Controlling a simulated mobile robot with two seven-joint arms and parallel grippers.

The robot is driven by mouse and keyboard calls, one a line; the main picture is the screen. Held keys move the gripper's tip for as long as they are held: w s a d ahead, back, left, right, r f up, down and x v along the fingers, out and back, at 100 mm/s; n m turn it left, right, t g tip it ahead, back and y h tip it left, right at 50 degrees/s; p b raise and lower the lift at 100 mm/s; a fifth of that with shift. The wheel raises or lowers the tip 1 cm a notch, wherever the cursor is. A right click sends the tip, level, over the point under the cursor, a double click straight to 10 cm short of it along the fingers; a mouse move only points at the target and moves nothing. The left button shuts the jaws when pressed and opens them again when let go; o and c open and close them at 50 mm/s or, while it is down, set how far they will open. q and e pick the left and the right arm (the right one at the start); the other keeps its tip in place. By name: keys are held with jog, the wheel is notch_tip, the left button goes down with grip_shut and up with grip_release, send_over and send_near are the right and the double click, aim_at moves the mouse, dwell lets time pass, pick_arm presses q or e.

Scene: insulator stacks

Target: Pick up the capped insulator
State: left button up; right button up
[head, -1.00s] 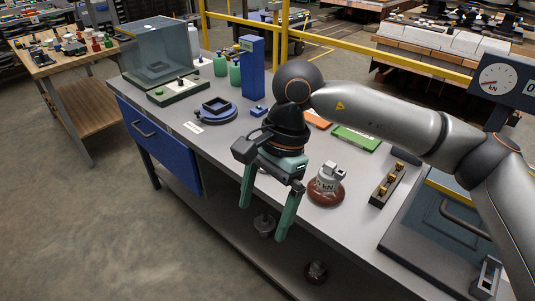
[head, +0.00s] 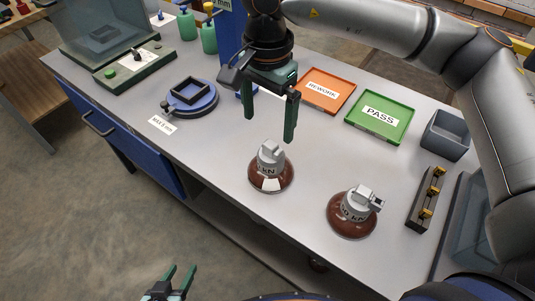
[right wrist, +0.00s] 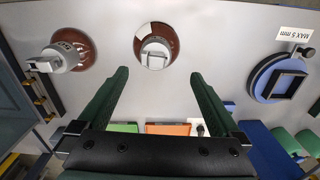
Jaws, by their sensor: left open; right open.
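Two brown disc insulators with grey metal caps stand upright on the bench. The left insulator (head: 268,178) has a white patch on its disc; the right insulator (head: 350,213) has a forked cap top. I cannot tell which one the task means. My right gripper (head: 270,131) is open and empty, pointing down above and behind the left insulator. In the right wrist view, the patched insulator (right wrist: 145,32) lies just beyond the fingertips (right wrist: 159,76), roughly centred between them, and the other insulator (right wrist: 78,50) lies to the left. My left gripper (head: 180,270) is open and empty at the bottom, off the bench.
An orange REWORK tray (head: 343,89) and a green PASS tray (head: 398,108) lie behind the insulators. A grey bin (head: 446,136) and a dark block with brass pins (head: 422,205) stand at the right. A blue round fixture (head: 190,100) stands at the left. The front bench edge is clear.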

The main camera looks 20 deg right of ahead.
aim_at(271, 155)
jog(key=f, duration=0.5)
jog(key=shift+s, duration=0.2)
jog(key=shift+s+d+f, duration=0.1)
jog(key=shift+d+f, duration=0.05)
jog(key=shift+f, duration=1.25)
jog(key=shift+s+d+f, duration=0.1)
jog(key=shift+f, duration=1.25)
jog(key=shift+c, duration=0.2)
grip_shut()
jog(key=shift+w+r, duration=0.1)
jog(key=shift+r, duration=0.05)
